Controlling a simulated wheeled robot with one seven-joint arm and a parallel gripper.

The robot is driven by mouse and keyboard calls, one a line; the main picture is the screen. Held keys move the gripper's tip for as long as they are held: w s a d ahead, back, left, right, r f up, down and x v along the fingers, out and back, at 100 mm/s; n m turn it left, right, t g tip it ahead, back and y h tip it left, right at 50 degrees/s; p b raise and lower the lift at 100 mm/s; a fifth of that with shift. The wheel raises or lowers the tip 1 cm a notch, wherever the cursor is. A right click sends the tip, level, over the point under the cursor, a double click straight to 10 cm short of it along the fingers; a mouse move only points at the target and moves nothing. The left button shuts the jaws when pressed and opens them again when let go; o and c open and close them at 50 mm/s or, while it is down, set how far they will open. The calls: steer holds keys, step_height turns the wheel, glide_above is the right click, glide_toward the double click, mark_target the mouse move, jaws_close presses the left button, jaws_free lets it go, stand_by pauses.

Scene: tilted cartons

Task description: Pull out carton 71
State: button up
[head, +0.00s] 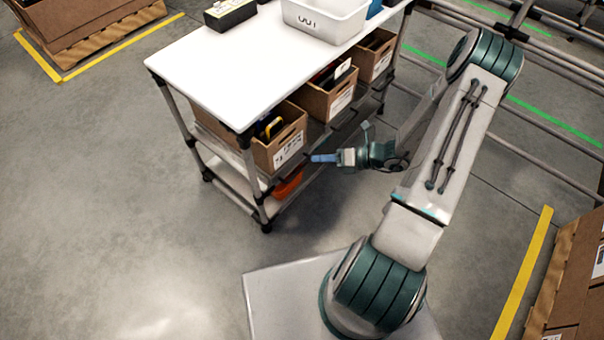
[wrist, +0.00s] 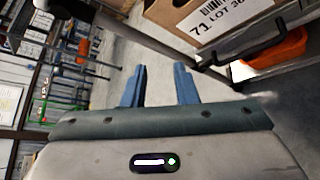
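The cart's white top (head: 225,65) overhangs the cartons. Two more cartons (head: 330,94) (head: 374,57) sit farther along the shelf. An orange bin (wrist: 275,55) is below carton 71. A dark rail (wrist: 225,58) runs by the shelf's front. Floor left of the cart is clear.

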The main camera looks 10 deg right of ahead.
mark_target(302, 167)
steer(key=d+f+m+t+h+b, duration=0.35)
steer(key=f+m+t+b, duration=0.2)
steer(key=f+m, duration=1)
steer(key=w+a+f, duration=0.1)
steer(key=w+a, duration=0.1)
steer(key=w, duration=0.1)
steer(key=w+a+f+n+b, duration=0.1)
steer(key=w+a+f, duration=0.1)
steer(key=w, duration=0.2)
steer(key=w+a+f+n+t+b, duration=0.1)
steer(key=w+a, duration=0.2)
steer(key=w, duration=0.1)
steer(key=shift+w+a+f, duration=0.1)
steer(key=shift+w+f, duration=0.1)
steer(key=shift+f, duration=0.2)
jaws_close()
